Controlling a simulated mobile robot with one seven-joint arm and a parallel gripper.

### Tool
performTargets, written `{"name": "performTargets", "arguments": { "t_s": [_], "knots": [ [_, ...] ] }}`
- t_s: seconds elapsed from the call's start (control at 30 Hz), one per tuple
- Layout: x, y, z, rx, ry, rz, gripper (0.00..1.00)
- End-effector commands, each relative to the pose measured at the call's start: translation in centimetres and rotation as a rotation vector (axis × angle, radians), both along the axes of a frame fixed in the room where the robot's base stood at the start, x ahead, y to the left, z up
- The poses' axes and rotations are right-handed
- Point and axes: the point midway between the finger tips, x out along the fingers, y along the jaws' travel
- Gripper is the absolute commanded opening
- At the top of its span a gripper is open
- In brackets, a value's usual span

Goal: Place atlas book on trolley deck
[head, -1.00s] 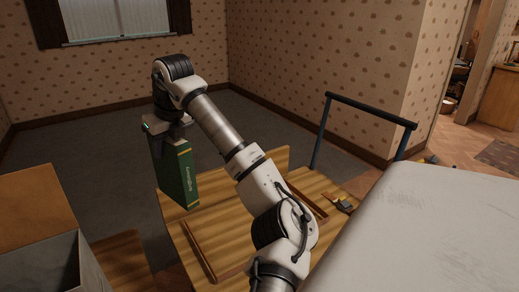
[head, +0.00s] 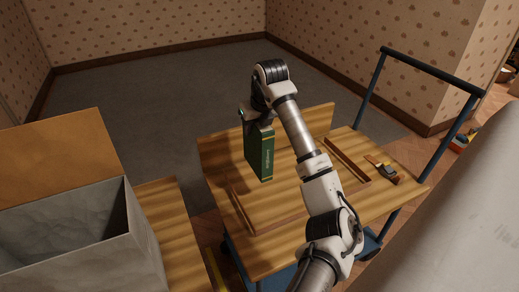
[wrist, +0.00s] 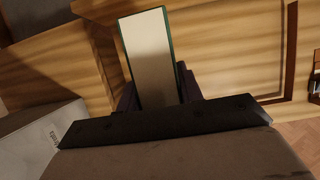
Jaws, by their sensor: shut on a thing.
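The atlas book (head: 259,152) is green with a yellow band and is held upright with its spine lettering showing in the head view. My gripper (head: 258,118) is shut on its upper end. In the wrist view the book (wrist: 149,58) shows its pale page edge between my gripper's fingers (wrist: 158,92). The trolley deck (head: 310,212) is a wooden board with raised strips and a back board. The book hangs over the deck's left part. I cannot tell whether its lower end touches the deck.
A grey open box (head: 85,255) stands at left, beside a wooden surface (head: 168,215). A small tool-like object (head: 388,171) lies on the deck's right side. A large pale surface (head: 450,215) fills the right foreground.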

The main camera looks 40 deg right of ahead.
Motion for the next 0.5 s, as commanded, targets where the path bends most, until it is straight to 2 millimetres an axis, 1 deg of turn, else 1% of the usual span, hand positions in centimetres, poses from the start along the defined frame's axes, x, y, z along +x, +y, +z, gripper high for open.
{"name": "performTargets", "arguments": {
  "t_s": [0.03,0.1,0.2,0.3,0.5],
  "knots": [
    [0.0,0.1,-1.2,0.003,-0.003,0.002,0.0],
    [0.0,0.1,-2.7,0.002,-0.003,0.001,0.0],
    [0.0,0.0,-4.4,0.001,-0.003,0.001,0.0],
    [0.0,0.0,-5.5,-0.001,-0.003,0.001,0.0],
    [0.0,0.0,-6.6,-0.002,-0.004,0.002,0.0]
  ]
}}
